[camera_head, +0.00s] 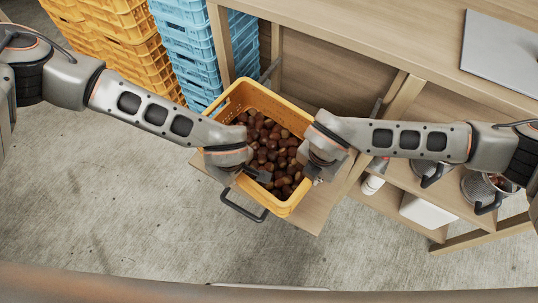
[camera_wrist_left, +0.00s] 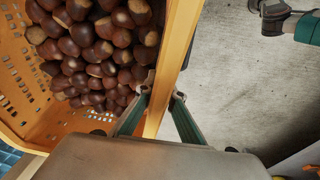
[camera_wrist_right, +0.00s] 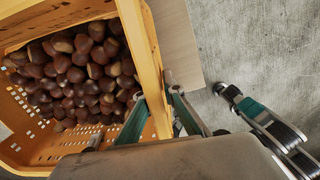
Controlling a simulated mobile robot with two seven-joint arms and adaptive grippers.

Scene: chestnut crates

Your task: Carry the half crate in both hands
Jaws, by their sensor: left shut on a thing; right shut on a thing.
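The half crate (camera_head: 280,208) is yellow, with perforated walls, and holds many brown chestnuts (camera_head: 269,145). It is over a pulled-out wooden board with a dark handle; I cannot tell whether it touches the board. My left gripper (camera_head: 246,176) is shut on the crate's rim, and the left wrist view shows its fingers (camera_wrist_left: 160,102) on both sides of the yellow wall. My right gripper (camera_head: 314,174) is shut on the rim at the right, with its fingers (camera_wrist_right: 156,97) straddling the wall in the right wrist view. The gripped rim parts are partly hidden in the head view.
The wooden board (camera_head: 312,212) sticks out from a wooden bench (camera_head: 345,30). Stacked blue crates (camera_head: 188,40) and yellow crates (camera_head: 140,62) stand at the upper left. Shelves at the right hold metal pots (camera_head: 487,187) and a white box (camera_head: 424,210). The concrete floor in front is clear.

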